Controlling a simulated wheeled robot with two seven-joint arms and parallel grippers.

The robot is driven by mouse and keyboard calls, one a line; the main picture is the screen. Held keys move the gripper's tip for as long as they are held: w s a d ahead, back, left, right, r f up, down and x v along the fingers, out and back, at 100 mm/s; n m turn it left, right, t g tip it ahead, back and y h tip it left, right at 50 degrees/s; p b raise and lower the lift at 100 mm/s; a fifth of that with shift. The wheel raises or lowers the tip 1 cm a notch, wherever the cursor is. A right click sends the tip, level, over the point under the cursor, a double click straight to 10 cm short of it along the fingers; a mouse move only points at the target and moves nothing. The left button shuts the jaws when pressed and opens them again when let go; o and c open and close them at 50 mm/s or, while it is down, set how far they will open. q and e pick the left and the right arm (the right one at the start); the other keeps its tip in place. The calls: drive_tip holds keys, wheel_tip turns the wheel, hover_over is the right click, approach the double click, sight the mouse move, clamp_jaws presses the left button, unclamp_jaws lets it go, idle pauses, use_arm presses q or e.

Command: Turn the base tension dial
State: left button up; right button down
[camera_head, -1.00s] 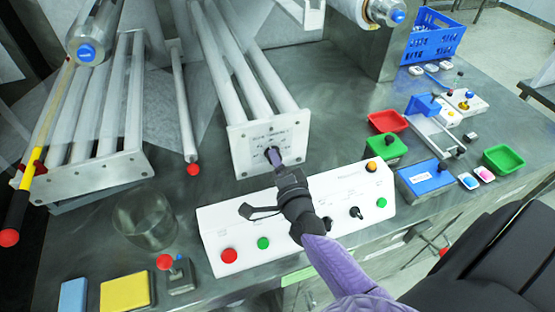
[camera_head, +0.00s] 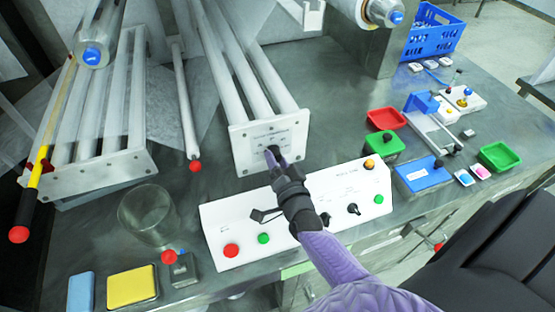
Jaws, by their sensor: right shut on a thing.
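The base tension dial (camera_head: 273,150) is a small dark knob on the white end plate (camera_head: 245,157) of the roller frame at the centre. Small dark print shows on the plate around it. My right gripper (camera_head: 272,156), on the purple and black arm from the lower right, has its fingers at the dial and is shut on it. The fingers hide most of the dial, so its setting cannot be read. My left gripper is not in view.
A white control box (camera_head: 240,225) with red, green and orange buttons and dark knobs lies under my right arm. A glass beaker (camera_head: 148,215) stands to its left. A red-tipped rod (camera_head: 191,140) hangs left of the plate. Coloured trays (camera_head: 386,119) are at the right.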

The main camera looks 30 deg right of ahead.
idle(0.3)
drive_tip(key=shift+c, duration=1)
unclamp_jaws()
drive_tip(key=shift+s, duration=0.1)
drive_tip(key=v, duration=0.9)
drive_tip(key=shift+s+p, duration=0.4)
